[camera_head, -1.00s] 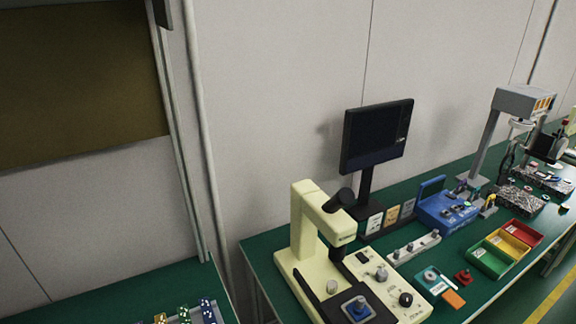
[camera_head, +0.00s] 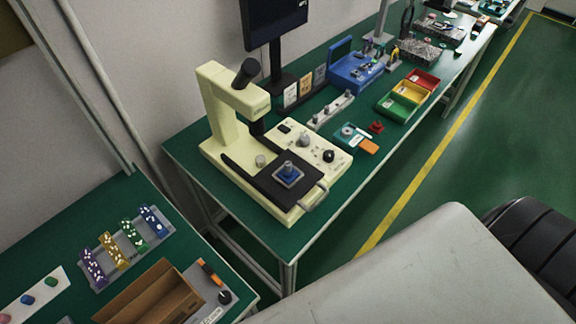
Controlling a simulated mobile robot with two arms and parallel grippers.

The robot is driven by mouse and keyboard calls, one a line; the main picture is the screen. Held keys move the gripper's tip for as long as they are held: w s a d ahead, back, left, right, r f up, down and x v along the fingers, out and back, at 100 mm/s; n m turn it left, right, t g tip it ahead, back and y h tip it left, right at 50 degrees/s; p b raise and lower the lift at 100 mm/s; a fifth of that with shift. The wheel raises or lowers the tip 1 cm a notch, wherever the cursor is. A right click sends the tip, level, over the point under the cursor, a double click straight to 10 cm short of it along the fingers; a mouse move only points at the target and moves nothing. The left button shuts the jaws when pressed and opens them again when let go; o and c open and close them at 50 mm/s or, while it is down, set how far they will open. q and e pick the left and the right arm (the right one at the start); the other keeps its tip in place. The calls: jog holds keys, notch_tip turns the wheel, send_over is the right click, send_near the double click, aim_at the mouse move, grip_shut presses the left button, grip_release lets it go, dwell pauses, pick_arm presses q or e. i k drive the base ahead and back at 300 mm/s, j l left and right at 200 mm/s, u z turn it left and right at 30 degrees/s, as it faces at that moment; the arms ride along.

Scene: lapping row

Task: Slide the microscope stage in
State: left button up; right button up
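A cream microscope (camera_head: 231,103) stands on the near left end of a long green bench, with a dark eyepiece (camera_head: 246,72) on top. Its black stage (camera_head: 262,181) sits on the cream base and carries a blue piece on a pale square plate (camera_head: 289,174). The stage reaches toward the base's front edge, where a pale handle (camera_head: 315,197) sticks out. Knobs stand on the base beside the stage. Neither of my grippers is in view.
On the bench are a monitor (camera_head: 275,22), a blue case (camera_head: 357,70), and green, yellow and red bins (camera_head: 405,94). A nearer left bench holds an open cardboard box (camera_head: 150,296) and a rack of coloured pieces. Floor right of the benches is clear beyond my body.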

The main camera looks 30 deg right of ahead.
aim_at(287, 196)
jog(key=l+z, duration=0.15)
jog(key=z, duration=0.3)
jog(key=l+z, duration=0.15)
jog(key=z, duration=0.25)
